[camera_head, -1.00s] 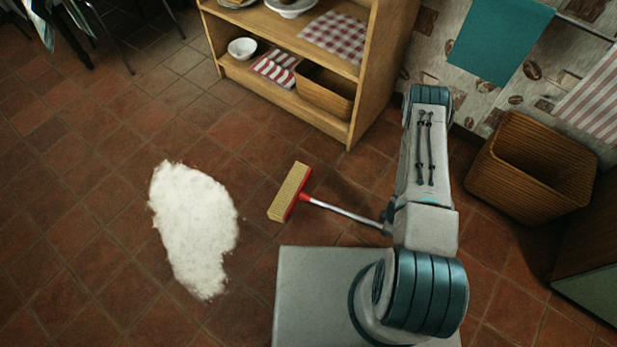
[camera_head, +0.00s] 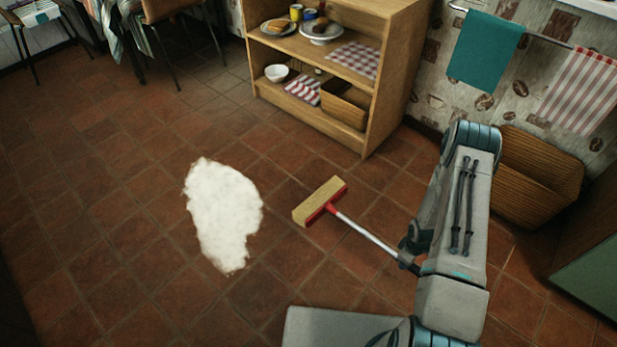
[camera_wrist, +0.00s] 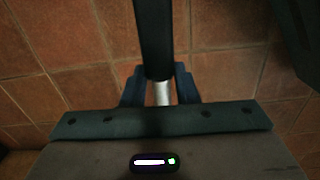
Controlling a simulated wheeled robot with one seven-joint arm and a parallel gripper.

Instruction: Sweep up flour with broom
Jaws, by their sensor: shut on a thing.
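A broom with a tan bristle block and red base (camera_head: 321,202) is held by its metal handle (camera_head: 365,232), its head to the left of my arm, near the floor. I cannot tell whether the bristles touch the tiles. My gripper (camera_head: 407,257) is shut on the handle; the wrist view shows the handle (camera_wrist: 153,38) between the two fingers (camera_wrist: 160,90). A white patch of flour (camera_head: 222,212) lies on the floor to the left of the broom head, with a strip of bare tile between them.
A wooden shelf (camera_head: 375,105) with dishes and checked cloths stands behind the broom. A wicker basket (camera_head: 540,170) stands by the wall at right, beside a cabinet (camera_head: 590,275). A chair and table stand at upper left. The tiled floor left of the flour is clear.

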